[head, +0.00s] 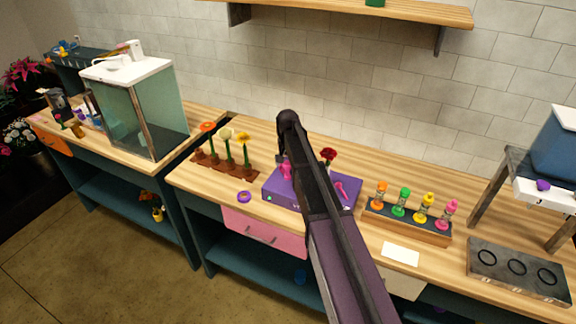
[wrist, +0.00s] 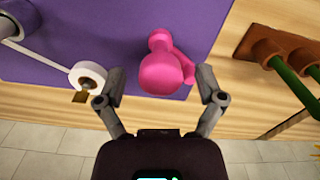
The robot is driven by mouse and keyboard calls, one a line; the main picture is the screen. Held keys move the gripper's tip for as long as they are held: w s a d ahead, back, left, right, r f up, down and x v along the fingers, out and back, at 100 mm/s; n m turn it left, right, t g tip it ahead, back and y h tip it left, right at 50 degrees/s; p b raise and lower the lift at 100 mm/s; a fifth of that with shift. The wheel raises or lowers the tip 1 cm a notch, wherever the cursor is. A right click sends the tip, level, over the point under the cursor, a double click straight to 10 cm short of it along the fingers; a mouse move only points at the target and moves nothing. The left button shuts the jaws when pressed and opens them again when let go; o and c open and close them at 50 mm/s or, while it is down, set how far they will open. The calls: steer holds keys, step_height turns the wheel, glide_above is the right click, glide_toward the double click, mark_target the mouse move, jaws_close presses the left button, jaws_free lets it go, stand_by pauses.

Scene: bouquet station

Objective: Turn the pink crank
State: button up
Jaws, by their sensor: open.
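The pink crank (wrist: 166,68) sits on the purple box (wrist: 60,25), near the box's edge, with a rounded knob facing the wrist camera. In the head view the pink crank (head: 286,171) shows at the left end of the purple box (head: 282,190), just left of my arm. My gripper (wrist: 162,76) is open, with one finger on each side of the crank's knob. I see a gap on the left side; the right finger is very close to the pink part, and I cannot tell if it touches. My arm hides the middle of the box in the head view.
A white roll (wrist: 88,76) on a rod is beside the left finger. A brown rack (head: 225,168) with flowers stands left of the box. A second pink part (head: 341,190) is on the box's right side. A rack of colored bottles (head: 408,222) stands farther right.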

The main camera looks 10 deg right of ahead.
steer(key=c, duration=1.2)
steer(key=shift+o, duration=0.2)
steer(key=shift+m, duration=0.3)
steer(key=shift+s+m, duration=0.1)
steer(key=shift+m, duration=1.8)
steer(key=o, duration=1.2)
steer(key=shift+c, duration=0.2)
